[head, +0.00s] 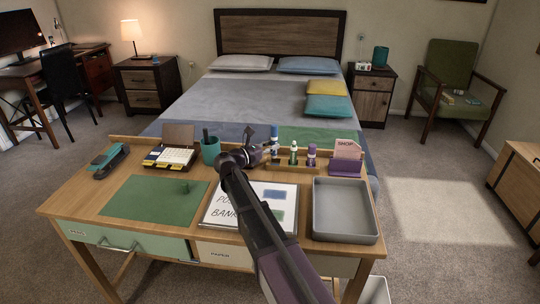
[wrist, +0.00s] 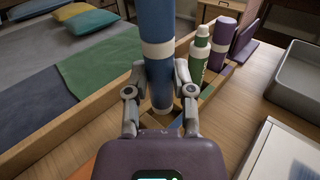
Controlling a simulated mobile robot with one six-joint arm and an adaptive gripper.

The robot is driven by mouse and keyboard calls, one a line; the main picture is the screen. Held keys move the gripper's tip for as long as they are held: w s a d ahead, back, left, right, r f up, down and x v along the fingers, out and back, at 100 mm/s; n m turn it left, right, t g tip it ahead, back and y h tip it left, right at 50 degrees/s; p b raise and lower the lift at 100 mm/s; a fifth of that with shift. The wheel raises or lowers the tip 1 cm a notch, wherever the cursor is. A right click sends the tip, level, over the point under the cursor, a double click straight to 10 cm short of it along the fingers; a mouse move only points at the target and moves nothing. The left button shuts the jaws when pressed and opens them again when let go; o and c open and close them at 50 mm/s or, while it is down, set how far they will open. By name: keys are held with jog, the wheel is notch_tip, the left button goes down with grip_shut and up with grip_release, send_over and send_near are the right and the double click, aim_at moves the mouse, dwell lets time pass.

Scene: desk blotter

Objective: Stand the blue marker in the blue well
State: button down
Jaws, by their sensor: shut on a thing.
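My gripper (wrist: 160,95) is shut on the blue marker (wrist: 156,30), a blue cylinder with white bands, held upright. In the head view the blue marker (head: 274,133) is at the back of the desk, partly behind my gripper (head: 262,150). A patch of blue (wrist: 176,124), perhaps the blue well, shows just below the marker's lower end in the wrist view. I cannot tell whether the marker's end is inside or above it. The green marker (wrist: 200,55) and purple marker (wrist: 221,43) stand in the wooden rack to the right.
A purple card holder (head: 347,167) and a grey tray (head: 345,210) are on the right. A teal pen cup (head: 210,150) stands left of my gripper. A white board with writing (head: 225,215) lies in front, beside a green blotter (head: 150,203). A wooden ledge runs along the back.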

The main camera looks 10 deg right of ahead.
aim_at(273, 157)
jog(key=shift+w+d, duration=0.2)
jog(key=shift+d, duration=0.15)
jog(key=shift+f, duration=0.1)
jog(key=shift+f+b, duration=1.7)
jog(key=shift+b, duration=0.1)
jog(key=shift+f, duration=0.2)
jog(key=shift+c, duration=2.4)
grip_release()
jog(key=shift+r, duration=0.2)
jog(key=shift+a, duration=0.1)
jog(key=v, duration=1.1)
jog(key=shift+s+a, duration=0.25)
jog(key=shift+a, duration=0.1)
